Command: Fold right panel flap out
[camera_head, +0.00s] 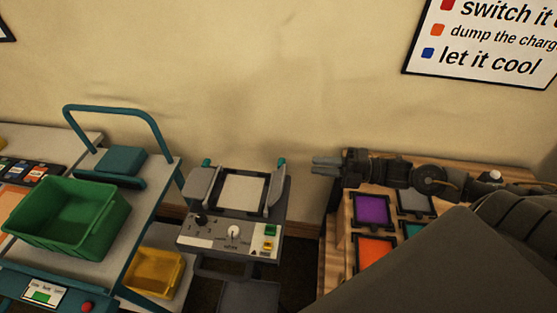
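A grey machine with a control panel (228,239) stands in the middle of the view. It has a pale square plate (243,192) on top. A grey left flap (200,184) and a narrower-looking right flap (275,192) stand up at the plate's sides, each with a small green tip. My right gripper (323,166) comes in from the right and points left. It is to the right of the right flap, apart from it. Its two fingers show a gap and hold nothing visible. My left gripper is out of view.
A teal cart with a green bin (70,217) and a raised handle (122,108) stands left. A yellow bin (154,271) sits lower down. A wooden rack with coloured panels, one purple (371,210), lies under my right arm. A sign (484,45) hangs on the wall.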

